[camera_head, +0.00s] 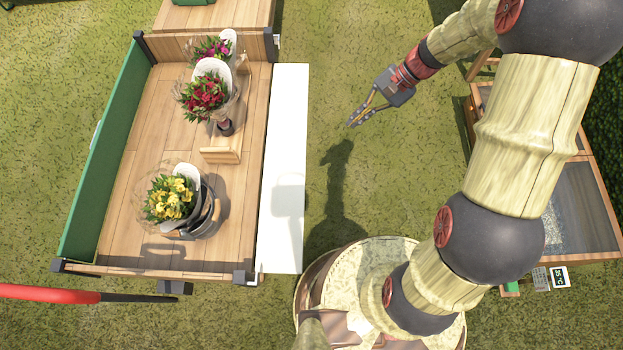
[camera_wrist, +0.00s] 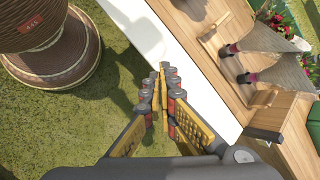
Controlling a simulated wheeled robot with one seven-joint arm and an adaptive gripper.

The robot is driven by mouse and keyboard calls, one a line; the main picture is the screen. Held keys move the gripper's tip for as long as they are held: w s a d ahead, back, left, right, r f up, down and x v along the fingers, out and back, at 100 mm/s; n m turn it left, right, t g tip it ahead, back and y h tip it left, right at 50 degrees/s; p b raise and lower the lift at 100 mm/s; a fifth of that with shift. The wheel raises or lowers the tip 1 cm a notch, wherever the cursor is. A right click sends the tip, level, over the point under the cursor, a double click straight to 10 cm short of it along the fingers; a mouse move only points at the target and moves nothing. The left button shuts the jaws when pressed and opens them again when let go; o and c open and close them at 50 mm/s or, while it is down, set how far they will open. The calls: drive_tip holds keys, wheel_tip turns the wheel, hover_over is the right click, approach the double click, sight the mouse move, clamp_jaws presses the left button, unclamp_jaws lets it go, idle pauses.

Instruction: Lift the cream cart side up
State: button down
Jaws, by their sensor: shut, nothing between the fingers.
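The cream cart side (camera_head: 284,170) is a long flat panel along the right edge of the wooden cart (camera_head: 120,215), folded outward and down from the bed. In the wrist view the cream side (camera_wrist: 205,85) runs diagonally beyond my fingers. My gripper (camera_head: 352,123) is in the air over the grass, right of the panel and apart from it in the head view. Its fingers are together and empty; they also show in the wrist view (camera_wrist: 163,80), overlapping the panel's outer edge in the picture.
On the cart stand a yellow bouquet (camera_head: 170,198) in a bucket, a red bouquet (camera_head: 205,92) and a wooden holder (camera_head: 222,156). A green side (camera_head: 105,150) stands upright at the left. A glass-topped wooden frame (camera_head: 585,205) is at the right. Grass is clear between.

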drive_tip(key=s+a+f+m+t+y+b, duration=0.15)
drive_tip(key=f+m+y, duration=0.35)
drive_tip(key=f, duration=1.5)
drive_tip(key=a+f+m+t+y+b, duration=0.15)
drive_tip(key=f+m, duration=0.45)
drive_tip(key=f, duration=1.3)
drive_tip(key=s+b+x, duration=0.1)
drive_tip(key=b+x, duration=0.1)
drive_tip(key=x, duration=0.7)
drive_tip(key=shift+g+y, duration=0.25)
drive_tip(key=shift+g, duration=0.05)
drive_tip(key=shift+w+a+r+b, duration=0.1)
drive_tip(key=shift+a+r+b, duration=0.15)
drive_tip(key=shift+r, duration=0.4)
drive_tip(key=shift+s+a+r+b, duration=0.1)
drive_tip(key=shift+a+r+b, duration=0.1)
drive_tip(key=shift+r, duration=0.45)
drive_tip(key=shift+w+a+r+b, duration=0.1)
drive_tip(key=shift+r+b, duration=0.15)
drive_tip(key=shift+r, duration=0.4)
drive_tip(key=shift+r, duration=0.15)
